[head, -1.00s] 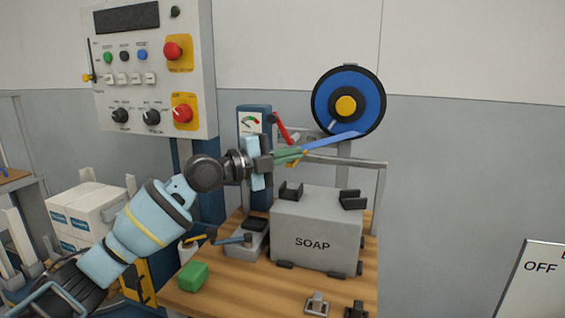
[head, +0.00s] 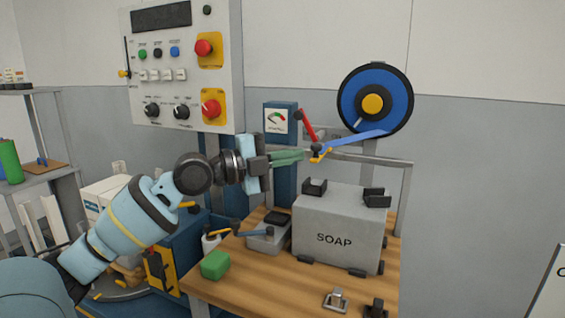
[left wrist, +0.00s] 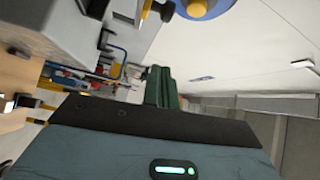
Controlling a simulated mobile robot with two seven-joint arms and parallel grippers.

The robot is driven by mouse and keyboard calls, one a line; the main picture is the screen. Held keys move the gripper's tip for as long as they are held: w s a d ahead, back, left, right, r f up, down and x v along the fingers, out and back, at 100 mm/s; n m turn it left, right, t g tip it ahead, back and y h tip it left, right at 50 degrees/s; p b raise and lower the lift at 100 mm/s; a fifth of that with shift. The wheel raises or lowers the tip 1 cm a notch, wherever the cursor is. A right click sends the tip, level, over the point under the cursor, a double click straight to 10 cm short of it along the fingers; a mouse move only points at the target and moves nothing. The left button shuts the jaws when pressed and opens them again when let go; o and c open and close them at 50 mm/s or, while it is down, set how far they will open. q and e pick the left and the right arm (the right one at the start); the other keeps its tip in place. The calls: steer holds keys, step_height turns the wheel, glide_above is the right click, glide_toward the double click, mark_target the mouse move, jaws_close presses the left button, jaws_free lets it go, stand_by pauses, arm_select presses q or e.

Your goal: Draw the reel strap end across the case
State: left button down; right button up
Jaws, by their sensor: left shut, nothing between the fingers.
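The blue strap (head: 357,138) runs from the blue reel (head: 347,100) down left to a yellow strap end (head: 320,156) with a dark knob. The grey case (head: 337,225) marked SOAP stands on the wooden bench below, with dark brackets on top. My left gripper (head: 302,155) has its green fingers shut and empty, just left of the strap end and above the case's left side. In the left wrist view the fingers (left wrist: 160,72) are together, and the reel (left wrist: 200,8) is cut off by the top edge. My right gripper is not in view.
A control panel (head: 182,85) hangs behind my left arm. A red lever (head: 307,127) and a gauge (head: 278,121) stand close behind the fingers. A green block (head: 215,264) and metal buckle (head: 336,299) lie on the bench (head: 260,288). A grey rail (head: 385,161) passes behind the strap.

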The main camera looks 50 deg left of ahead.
arm_select(q)
steer(key=shift+v, duration=0.95)
